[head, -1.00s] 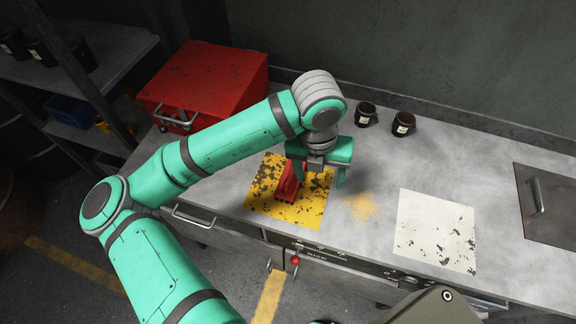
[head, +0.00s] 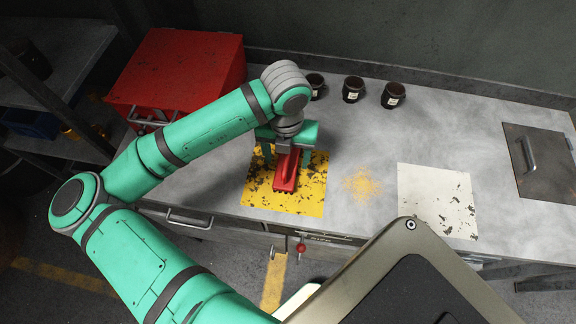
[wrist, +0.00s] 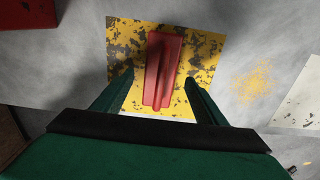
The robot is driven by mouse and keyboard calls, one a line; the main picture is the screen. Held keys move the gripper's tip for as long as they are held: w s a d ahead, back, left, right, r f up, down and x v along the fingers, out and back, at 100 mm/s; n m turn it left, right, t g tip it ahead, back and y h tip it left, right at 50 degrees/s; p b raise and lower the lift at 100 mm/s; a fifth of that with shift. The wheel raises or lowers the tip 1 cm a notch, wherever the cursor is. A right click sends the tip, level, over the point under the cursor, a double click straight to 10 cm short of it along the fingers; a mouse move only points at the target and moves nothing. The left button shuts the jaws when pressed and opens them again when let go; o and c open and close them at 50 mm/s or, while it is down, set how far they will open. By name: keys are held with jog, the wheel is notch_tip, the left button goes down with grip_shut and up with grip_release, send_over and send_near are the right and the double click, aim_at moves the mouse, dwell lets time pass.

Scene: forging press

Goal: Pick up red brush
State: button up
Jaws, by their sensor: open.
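The red brush (head: 287,172) lies on the worn yellow mat (head: 312,195) on the grey workbench. In the wrist view the brush (wrist: 164,62) runs lengthwise away from me on the yellow mat (wrist: 205,50). My gripper (head: 286,158) is open above the brush, with one green finger on each side of it. In the wrist view my gripper (wrist: 159,78) has its fingers either side of the brush's near part, with visible gaps. I cannot tell the exact height of the fingertips above the mat.
A red metal box (head: 180,75) stands at the back left. Three dark jars (head: 353,89) stand along the back. A pale worn mat (head: 437,200) and a handled metal plate (head: 541,165) lie to the right. Yellow powder (head: 362,184) is spilled beside the yellow mat.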

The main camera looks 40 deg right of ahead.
aim_at(287, 163)
jog(key=shift+f, duration=2.35)
jog(key=c, duration=1.3)
jog(key=shift+w+r, duration=0.1)
jog(key=shift+w+r, duration=0.1)
jog(key=shift+r, duration=0.1)
jog(key=shift+d+r, duration=0.15)
jog(key=shift+r, duration=0.15)
jog(key=s+d+r, duration=0.2)
jog(key=s+r, duration=0.9)
jog(key=s, duration=0.3)
jog(key=shift+d+r, duration=0.15)
jog(key=shift+r, duration=0.25)
